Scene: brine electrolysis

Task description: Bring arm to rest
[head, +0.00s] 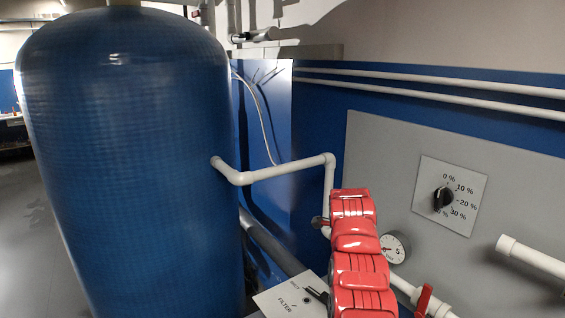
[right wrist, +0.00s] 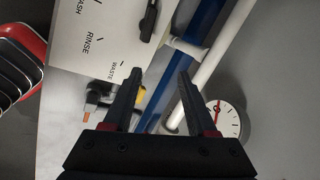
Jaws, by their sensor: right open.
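My right gripper (right wrist: 157,76) shows in the right wrist view with its two dark fingers apart and nothing between them. Beyond the fingers lie a blue strip and white pipes. A red segmented arm of mine (head: 356,240) rises from the bottom of the head view, in front of the pipes and gauge. I cannot make out its gripper there. My left gripper is in neither view.
A white panel (head: 290,299) marked FILTER has a black lever; a similar panel (right wrist: 95,35) reads RINSE and WASTE. Nearby are a gauge (head: 395,248), a red-handled valve (head: 424,299) and a percentage dial (head: 443,198). A large blue tank (head: 130,165) fills the left.

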